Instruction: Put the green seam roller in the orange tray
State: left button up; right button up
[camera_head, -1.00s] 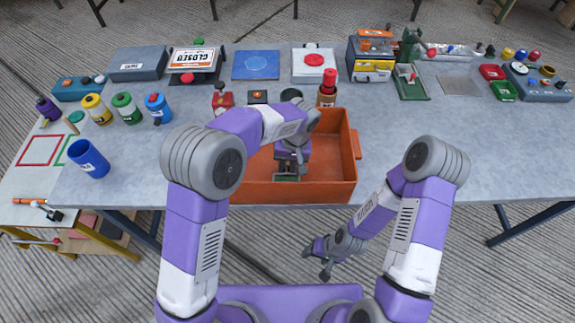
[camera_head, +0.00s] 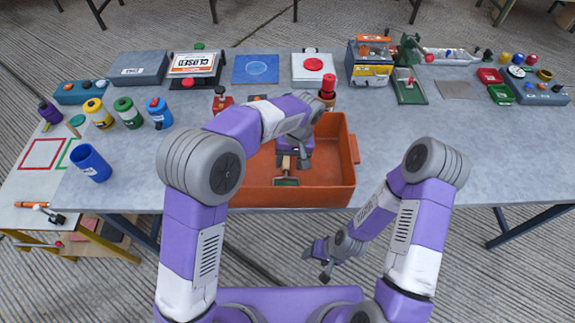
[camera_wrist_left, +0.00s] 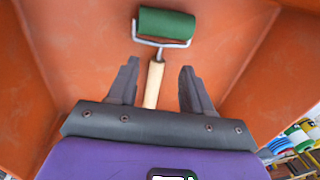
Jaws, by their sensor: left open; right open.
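The green seam roller (camera_head: 286,181) lies inside the orange tray (camera_head: 335,190), near its front wall. In the left wrist view its green roller head (camera_wrist_left: 167,24) is beyond the fingertips, and its pale wooden handle (camera_wrist_left: 152,88) runs back between the fingers. My left gripper (camera_head: 293,157) is above the tray; it also shows in the left wrist view (camera_wrist_left: 158,70). Its fingers are open, one on each side of the handle with gaps. My right gripper (camera_head: 314,265) is open and empty, low in front of the table. My left arm hides part of the tray.
A red-topped bottle (camera_head: 327,88) stands just behind the tray. Boxes and tools line the back. The table right of the tray is clear.

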pick_arm(q)
notch_tip(320, 180, up, 8)
jog(key=d+p, duration=0.1)
jog(key=p, duration=0.1)
jog(key=shift+d+f, duration=0.15)
